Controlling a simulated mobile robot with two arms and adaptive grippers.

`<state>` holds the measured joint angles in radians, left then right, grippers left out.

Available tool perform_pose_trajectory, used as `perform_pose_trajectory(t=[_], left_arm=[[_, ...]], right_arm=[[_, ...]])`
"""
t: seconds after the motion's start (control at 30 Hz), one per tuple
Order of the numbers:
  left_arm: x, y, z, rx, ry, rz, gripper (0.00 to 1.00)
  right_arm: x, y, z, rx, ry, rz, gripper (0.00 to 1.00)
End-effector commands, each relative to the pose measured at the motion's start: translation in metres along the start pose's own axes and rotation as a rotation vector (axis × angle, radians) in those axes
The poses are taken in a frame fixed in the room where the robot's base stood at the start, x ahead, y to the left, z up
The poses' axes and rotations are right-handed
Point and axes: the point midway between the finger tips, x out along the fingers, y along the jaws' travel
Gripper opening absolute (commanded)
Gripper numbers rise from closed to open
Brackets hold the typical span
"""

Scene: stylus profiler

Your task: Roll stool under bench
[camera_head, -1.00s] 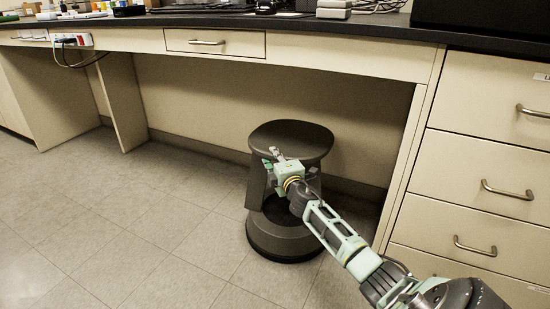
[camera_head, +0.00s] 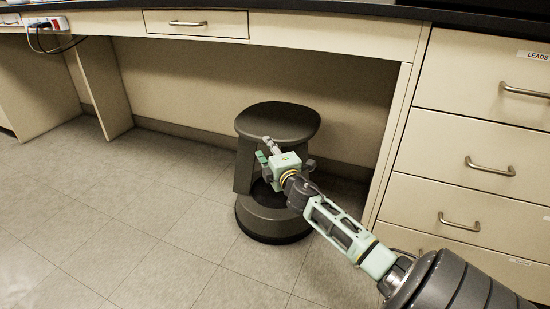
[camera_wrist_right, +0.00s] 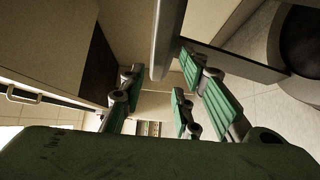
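The dark grey stool (camera_head: 278,122) stands upright on the floor in front of the bench (camera_head: 330,35), near its open knee space. It has a round seat, side panels and a wide round base (camera_head: 272,228). My right gripper (camera_head: 265,150) is at the stool's near side, below the seat rim. In the right wrist view its green-padded fingers (camera_wrist_right: 165,95) are apart. A grey upright edge (camera_wrist_right: 166,40), seemingly part of the stool, shows between them with gaps on both sides. I cannot tell whether any finger touches the stool. My left gripper is not in view.
A drawer cabinet (camera_head: 470,130) with metal handles stands close to the right of the stool. A bench support panel (camera_head: 100,88) stands at the left. The knee space between them looks empty. The tiled floor (camera_head: 110,210) to the left is clear. A power strip (camera_head: 45,23) hangs on the bench front.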

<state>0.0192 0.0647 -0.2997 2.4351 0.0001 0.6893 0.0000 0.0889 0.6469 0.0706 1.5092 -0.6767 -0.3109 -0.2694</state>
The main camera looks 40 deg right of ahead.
Motion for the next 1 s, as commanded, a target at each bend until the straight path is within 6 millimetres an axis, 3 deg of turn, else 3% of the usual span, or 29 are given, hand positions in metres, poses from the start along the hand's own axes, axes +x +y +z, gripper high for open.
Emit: perform_pose_trajectory(t=[0.2, 0.4, 1.0], left_arm=[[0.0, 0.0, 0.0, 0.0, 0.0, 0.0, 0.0], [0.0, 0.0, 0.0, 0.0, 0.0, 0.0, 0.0], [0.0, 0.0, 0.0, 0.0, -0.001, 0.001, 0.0]], right_arm=[[-0.036, -0.001, 0.0, 0.0, -0.001, -0.002, 0.3], [-0.053, 0.0, 0.001, -0.001, -0.001, 0.0, 0.3], [-0.057, 0.0, 0.0, 0.0, -0.002, 0.0, 0.3]])
